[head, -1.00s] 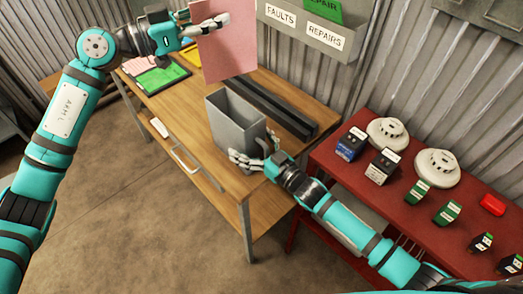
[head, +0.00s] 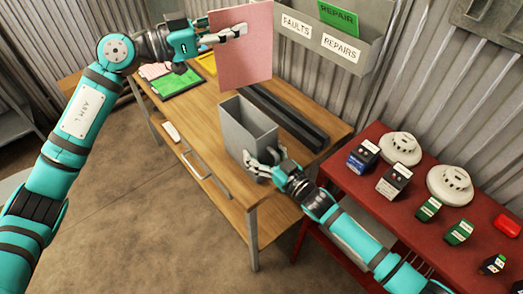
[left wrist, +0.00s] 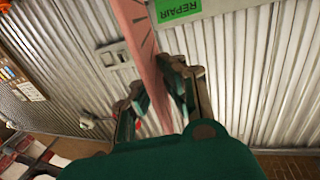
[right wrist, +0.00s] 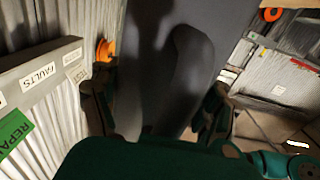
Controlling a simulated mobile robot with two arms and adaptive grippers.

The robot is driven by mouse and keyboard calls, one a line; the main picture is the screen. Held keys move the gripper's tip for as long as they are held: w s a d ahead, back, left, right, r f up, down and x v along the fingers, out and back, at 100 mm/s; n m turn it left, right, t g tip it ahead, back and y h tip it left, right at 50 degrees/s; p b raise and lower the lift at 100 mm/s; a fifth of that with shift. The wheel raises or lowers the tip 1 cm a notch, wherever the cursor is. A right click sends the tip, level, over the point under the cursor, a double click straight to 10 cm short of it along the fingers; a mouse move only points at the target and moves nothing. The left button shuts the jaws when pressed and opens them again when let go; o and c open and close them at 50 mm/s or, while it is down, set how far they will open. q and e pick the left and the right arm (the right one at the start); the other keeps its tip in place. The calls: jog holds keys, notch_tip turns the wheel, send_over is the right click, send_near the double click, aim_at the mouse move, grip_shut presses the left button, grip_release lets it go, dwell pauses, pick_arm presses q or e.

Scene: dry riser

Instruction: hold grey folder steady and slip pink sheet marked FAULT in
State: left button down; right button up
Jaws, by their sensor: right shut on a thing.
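The grey folder (head: 247,130) is an upright, open-topped box on the wooden table's front right part in the head view. My right gripper (head: 264,163) is shut on its near right side; the folder's grey wall (right wrist: 170,70) fills the space between the fingers in the right wrist view. The pink sheet (head: 243,55) hangs upright in the air above and just behind the folder's mouth, apart from it. My left gripper (head: 238,32) is shut on the sheet's upper part. In the left wrist view the sheet (left wrist: 148,60) is edge-on between the fingers, with dark, unreadable marks.
Dark rails (head: 285,115) lie behind the folder on the table (head: 190,115). Folders and papers (head: 168,83) lie at the table's far left. A grey wall rack (head: 345,52) labelled FAULTS and REPAIRS holds a green REPAIR card. A red bench (head: 400,215) with detectors stands right.

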aim_at(249, 32)
pick_arm(q)
jog(key=d+r+t, duration=0.1)
jog(key=d+r, duration=1)
jog(key=r, duration=0.1)
jog(key=w+d+f+n+t+y, duration=0.3)
jog(key=d+n+t+y, duration=0.15)
jog(key=d, duration=0.35)
notch_tip(249, 32, down, 9)
jog(key=w+a+n+t+y, duration=0.1)
jog(key=a+n+t+y, duration=0.2)
jog(key=n+t+y, duration=0.45)
jog(key=s+a+n+g+y, duration=0.1)
jog(key=a+n+y, duration=0.2)
jog(key=a+y, duration=0.1)
jog(key=s+a+n+g+y, duration=0.2)
jog(key=a+n+y, duration=0.1)
jog(key=y, duration=0.3)
jog(key=s+a+n+g+y, duration=0.2)
jog(key=a+n+y, duration=0.1)
jog(key=a+y, duration=0.2)
jog(key=shift+a+f+y, duration=0.25)
jog(key=shift+a+y, duration=0.05)
jog(key=shift+a, duration=0.25)
notch_tip(249, 32, down, 18)
